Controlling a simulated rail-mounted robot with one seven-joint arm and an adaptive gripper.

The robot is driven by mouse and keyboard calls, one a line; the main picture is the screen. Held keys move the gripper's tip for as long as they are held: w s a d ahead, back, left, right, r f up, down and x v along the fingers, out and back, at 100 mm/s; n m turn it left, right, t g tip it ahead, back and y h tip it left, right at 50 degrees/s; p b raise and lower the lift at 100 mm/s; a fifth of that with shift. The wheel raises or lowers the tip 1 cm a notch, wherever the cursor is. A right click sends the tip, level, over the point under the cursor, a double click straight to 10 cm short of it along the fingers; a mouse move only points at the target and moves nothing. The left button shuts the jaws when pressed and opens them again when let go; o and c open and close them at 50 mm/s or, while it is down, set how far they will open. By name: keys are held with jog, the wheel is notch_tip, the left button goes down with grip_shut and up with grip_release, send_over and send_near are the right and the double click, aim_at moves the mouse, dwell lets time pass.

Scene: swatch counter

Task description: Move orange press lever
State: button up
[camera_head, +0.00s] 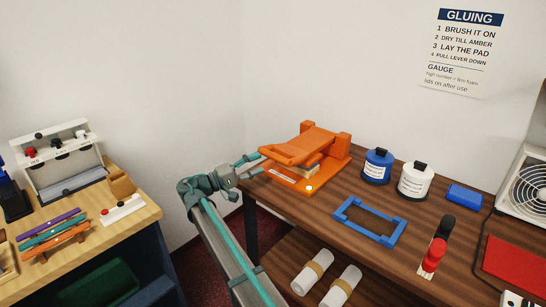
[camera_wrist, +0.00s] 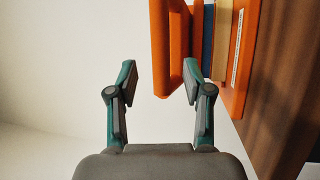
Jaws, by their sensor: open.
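The orange press (camera_head: 335,150) stands at the back left of the wooden table. Its lever (camera_head: 305,143) is a broad orange flap with a bar handle, tilted above the base, with a layered pad stack (camera_head: 306,168) under it. My gripper (camera_head: 254,164) is at the press's left side, close to the handle end. In the wrist view my gripper (camera_wrist: 160,78) is open and empty between its teal fingers. There the orange lever (camera_wrist: 160,50) lies ahead, partly between the fingertips, and the blue and cream layers are beside it. I cannot tell whether a finger touches the press.
A blue jar (camera_head: 376,168) and white jar (camera_head: 415,182) stand right of the press. A blue frame (camera_head: 370,222) lies in front of them. A second bench (camera_head: 110,225) is on the left, with a gap between.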

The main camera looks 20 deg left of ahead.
aim_at(273, 157)
jog(key=x, duration=0.7)
jog(key=shift+s+a, duration=0.1)
jog(key=shift+c, duration=0.2)
grip_shut()
